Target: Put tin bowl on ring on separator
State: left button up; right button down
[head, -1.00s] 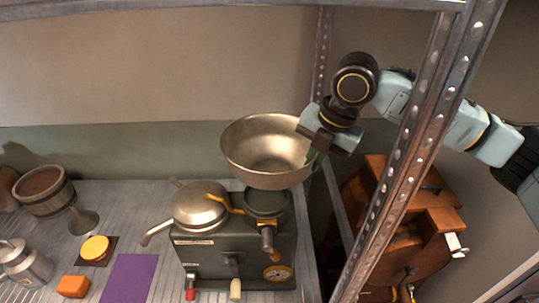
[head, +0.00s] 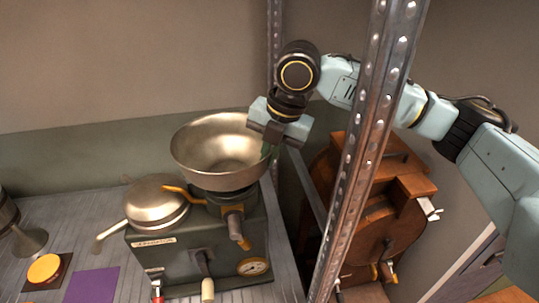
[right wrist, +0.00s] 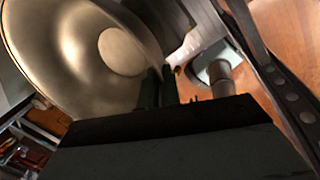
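The tin bowl (head: 218,140) is a wide, shiny metal bowl, roughly level, directly above the ring (head: 232,199) on top of the dark green separator (head: 190,262). Its base hides part of the ring, and I cannot tell whether the two touch. My right gripper (head: 268,148) is at the bowl's right rim. In the right wrist view the bowl (right wrist: 75,50) fills the left side, and the gripper's dark fingers (right wrist: 160,88) close on its rim. My left gripper is not in view.
A lidded metal pan (head: 157,203) sits on the separator's left. A metal shelf post (head: 362,150) stands right of the bowl, in front of my right arm. A wooden machine (head: 375,215) is behind it. A yellow disc (head: 45,268) and purple mat (head: 92,285) lie at left.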

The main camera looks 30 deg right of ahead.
jog(key=shift+f, duration=0.55)
jog(key=c, duration=1.5)
grip_release()
jog(key=shift+c, duration=0.2)
jog(key=shift+f, duration=0.1)
jog(key=v, duration=1.3)
jog(key=shift+r, duration=0.2)
